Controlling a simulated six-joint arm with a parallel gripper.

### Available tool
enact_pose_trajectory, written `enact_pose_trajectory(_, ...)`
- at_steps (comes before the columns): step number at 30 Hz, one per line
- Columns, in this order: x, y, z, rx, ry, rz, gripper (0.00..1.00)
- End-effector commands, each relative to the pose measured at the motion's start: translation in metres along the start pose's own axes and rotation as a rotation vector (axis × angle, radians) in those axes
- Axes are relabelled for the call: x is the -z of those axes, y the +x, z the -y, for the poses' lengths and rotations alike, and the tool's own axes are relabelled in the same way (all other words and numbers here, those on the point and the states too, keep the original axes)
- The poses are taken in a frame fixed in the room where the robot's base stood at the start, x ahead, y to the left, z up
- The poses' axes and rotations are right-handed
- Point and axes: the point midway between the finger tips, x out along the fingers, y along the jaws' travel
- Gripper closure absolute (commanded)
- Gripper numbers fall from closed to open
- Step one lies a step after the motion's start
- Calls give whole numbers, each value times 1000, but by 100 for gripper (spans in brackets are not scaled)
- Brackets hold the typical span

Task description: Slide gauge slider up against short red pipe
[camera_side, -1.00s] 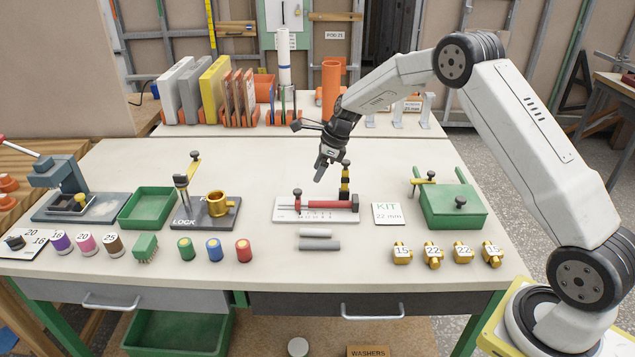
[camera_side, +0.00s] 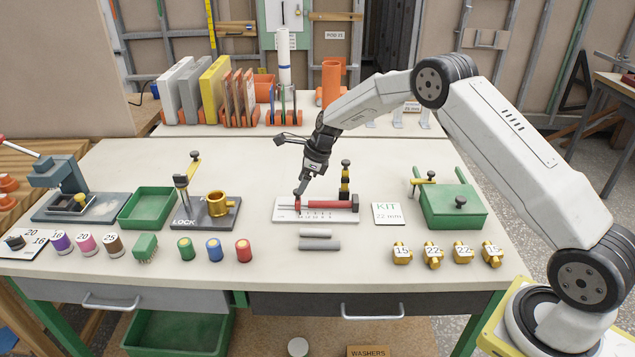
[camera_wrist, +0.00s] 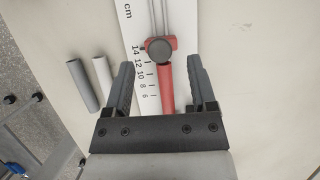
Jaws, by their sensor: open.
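The white gauge (camera_side: 287,215) lies on the bench in the middle, with a printed cm scale that also shows in the wrist view (camera_wrist: 126,12). Its red slider (camera_wrist: 160,47) has a dark round knob and sits by the 14 mark. The short red pipe (camera_side: 330,204) lies along the gauge; in the wrist view the pipe (camera_wrist: 167,88) runs from the slider down between my fingers. Any gap between slider and pipe is too small to tell. My gripper (camera_side: 299,191) is open at the slider's end, and its fingers (camera_wrist: 160,75) stand either side of the pipe, apart from it.
Two grey pipe pieces (camera_side: 318,239) lie in front of the gauge. A black and yellow post (camera_side: 345,180) stands behind it. The KIT 22 mm card (camera_side: 388,214) and green box (camera_side: 453,205) are to the right, the LOCK fixture (camera_side: 205,214) to the left.

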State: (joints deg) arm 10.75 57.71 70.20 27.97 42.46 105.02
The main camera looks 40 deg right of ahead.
Motion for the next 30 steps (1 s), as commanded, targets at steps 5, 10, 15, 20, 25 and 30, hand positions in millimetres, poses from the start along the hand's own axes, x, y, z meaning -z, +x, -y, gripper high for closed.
enact_pose_trajectory(5,0,14,0,-1,-1,-1,27)
enact_pose_trajectory(10,0,19,0,0,-1,0,27)
enact_pose_trajectory(15,0,19,0,0,-1,0,27)
enact_pose_trajectory(20,0,19,0,0,0,0,56)
enact_pose_trajectory(25,0,19,0,0,0,0,100)
enact_pose_trajectory(30,0,19,0,0,0,0,100)
